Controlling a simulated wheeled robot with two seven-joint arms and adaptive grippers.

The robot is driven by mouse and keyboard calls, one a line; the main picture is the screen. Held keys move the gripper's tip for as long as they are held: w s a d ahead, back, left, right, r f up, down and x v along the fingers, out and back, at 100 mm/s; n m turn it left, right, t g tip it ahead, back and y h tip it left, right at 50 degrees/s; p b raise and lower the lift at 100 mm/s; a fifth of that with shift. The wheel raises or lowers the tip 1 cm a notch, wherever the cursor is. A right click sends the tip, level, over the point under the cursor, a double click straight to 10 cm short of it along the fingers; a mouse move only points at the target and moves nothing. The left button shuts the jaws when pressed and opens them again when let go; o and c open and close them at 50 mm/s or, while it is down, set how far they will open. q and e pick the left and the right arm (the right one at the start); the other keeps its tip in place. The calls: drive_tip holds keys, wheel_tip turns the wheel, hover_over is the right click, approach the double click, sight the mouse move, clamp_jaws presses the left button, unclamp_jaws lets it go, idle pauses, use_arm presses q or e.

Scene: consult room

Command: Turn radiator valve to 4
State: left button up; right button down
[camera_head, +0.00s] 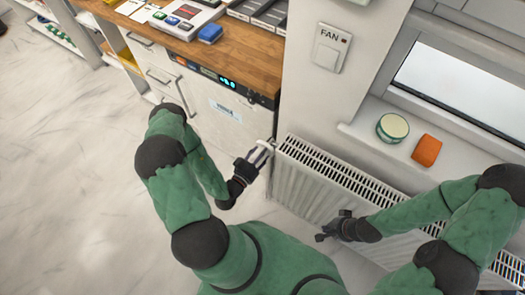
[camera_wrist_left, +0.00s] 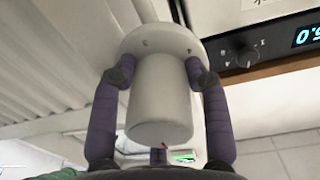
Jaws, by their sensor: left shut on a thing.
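The radiator valve (camera_wrist_left: 160,95) is a pale cylindrical knob with a wider round collar (camera_wrist_left: 160,42) behind it. Small dark marks show on the collar, too small to read. A small red mark sits at the knob's near edge. My left gripper (camera_wrist_left: 160,85) is shut on the knob, one purple-grey finger against each side. In the head view my left gripper (camera_head: 262,155) is at the left end of the white radiator (camera_head: 308,188), where it largely hides the valve. My right gripper (camera_head: 332,226) is in front of the radiator, empty, its fingers apart.
A fan switch (camera_head: 329,50) is on the wall. The floor at left is clear.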

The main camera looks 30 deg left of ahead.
use_arm(q)
drive_tip(key=m+p, duration=0.3)
drive_tip(key=m, duration=0.1)
drive_tip(key=shift+m, duration=0.4)
drive_tip(key=m+p, duration=0.2)
drive_tip(key=m, duration=0.3)
drive_tip(key=shift+a, duration=0.1)
drive_tip(key=m+p, duration=0.2)
drive_tip(key=m, duration=0.3)
drive_tip(key=shift+m+y, duration=0.3)
drive_tip(key=m+p, duration=0.1)
drive_tip(key=m, duration=0.5)
drive_tip(key=shift+p, duration=0.3)
drive_tip(key=m+p, duration=0.1)
drive_tip(key=m, duration=0.5)
drive_tip(key=shift+a+r, duration=0.1)
drive_tip(key=shift+r, duration=0.05)
drive_tip(key=m+p, duration=0.1)
drive_tip(key=m, duration=0.5)
drive_tip(key=shift+w+m, duration=0.1)
drive_tip(key=shift+m, duration=0.3)
drive_tip(key=m, duration=0.6)
drive_tip(key=shift+r+p, duration=0.1)
drive_tip(key=shift+p, duration=0.2)
drive_tip(key=m, duration=0.6)
drive_tip(key=shift+d+m, duration=0.2)
drive_tip(key=shift+m, duration=0.1)
